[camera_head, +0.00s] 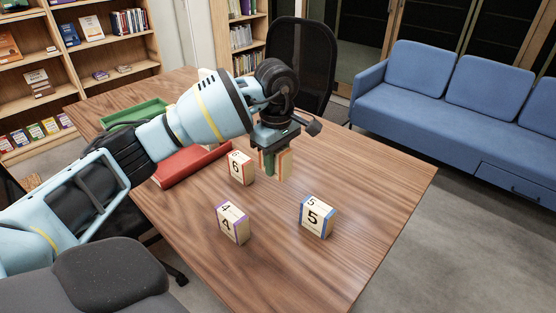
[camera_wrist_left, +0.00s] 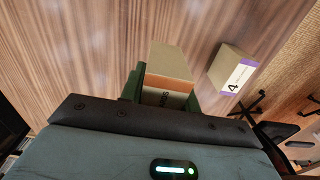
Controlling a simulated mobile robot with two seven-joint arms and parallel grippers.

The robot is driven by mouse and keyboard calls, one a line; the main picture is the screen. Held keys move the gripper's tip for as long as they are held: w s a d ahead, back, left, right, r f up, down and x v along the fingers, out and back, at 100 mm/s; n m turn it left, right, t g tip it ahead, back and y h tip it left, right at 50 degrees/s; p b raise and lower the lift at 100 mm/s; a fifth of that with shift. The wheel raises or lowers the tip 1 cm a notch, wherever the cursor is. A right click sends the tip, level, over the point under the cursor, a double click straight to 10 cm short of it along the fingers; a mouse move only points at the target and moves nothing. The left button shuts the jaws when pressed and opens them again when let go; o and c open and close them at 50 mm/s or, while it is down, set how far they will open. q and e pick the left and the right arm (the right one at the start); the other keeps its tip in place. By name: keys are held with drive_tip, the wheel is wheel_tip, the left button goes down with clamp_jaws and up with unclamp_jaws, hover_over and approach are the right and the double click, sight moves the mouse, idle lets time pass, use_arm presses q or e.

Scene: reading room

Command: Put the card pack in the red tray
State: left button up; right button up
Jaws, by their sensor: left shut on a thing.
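My left gripper (camera_head: 275,166) is shut on a tan card pack (camera_head: 285,161) with an orange edge stripe, above or at the table's middle. I cannot tell if it touches the wood. In the left wrist view the pack (camera_wrist_left: 170,62) sits between the green fingers, with partly hidden lettering on its near face. The red tray (camera_head: 184,169) lies on the table's left side, left of the gripper and partly covered by my arm. My right gripper is not in view.
Upright packs numbered 6 (camera_head: 240,168), 4 (camera_head: 232,224) and 5 (camera_head: 317,217) stand near the gripper. A green tray (camera_head: 134,112) lies behind my arm. The table (camera_head: 370,180) is bare at right. A black chair (camera_head: 303,60) stands behind it.

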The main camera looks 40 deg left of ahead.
use_arm(q)
drive_tip(key=s+d+m, duration=1.1)
drive_tip(key=d+m, duration=0.2)
drive_tip(key=m, duration=0.3)
drive_tip(key=shift+f+m, duration=0.4)
drive_tip(key=shift+f, duration=0.05)
drive_tip(key=shift+a, duration=0.2)
